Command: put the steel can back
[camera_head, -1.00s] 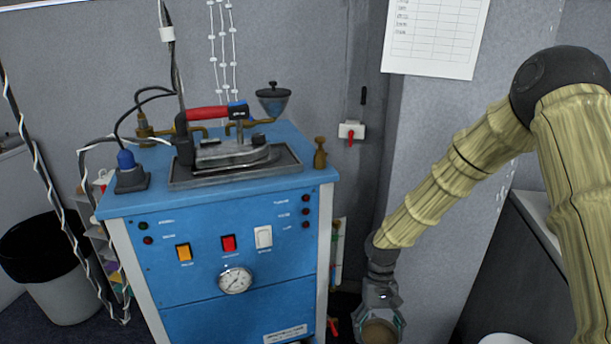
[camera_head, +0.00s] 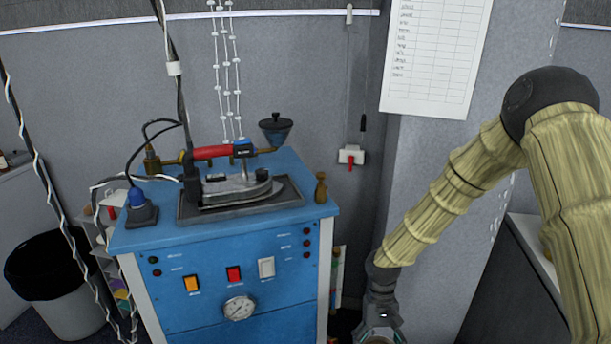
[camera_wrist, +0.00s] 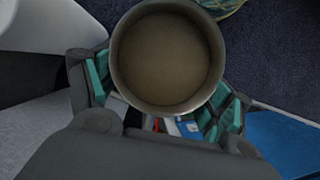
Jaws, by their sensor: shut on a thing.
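The steel can (camera_wrist: 167,58) is a round, open-topped metal can with a brownish inside. In the wrist view it sits between the teal-padded fingers of my gripper (camera_wrist: 165,95), which is shut on it. In the head view my gripper (camera_head: 380,338) shows only in part at the bottom edge, right of the blue machine; the can is not clearly seen there. No long cloth table shows in these frames.
A blue machine (camera_head: 200,265) with an iron (camera_head: 238,187) on its top stands left of my arm. A black-lined bin (camera_head: 50,275) is at far left. A grey wall column with a paper sheet (camera_head: 435,55) stands behind my arm. Dark floor (camera_wrist: 270,40) shows beyond the can.

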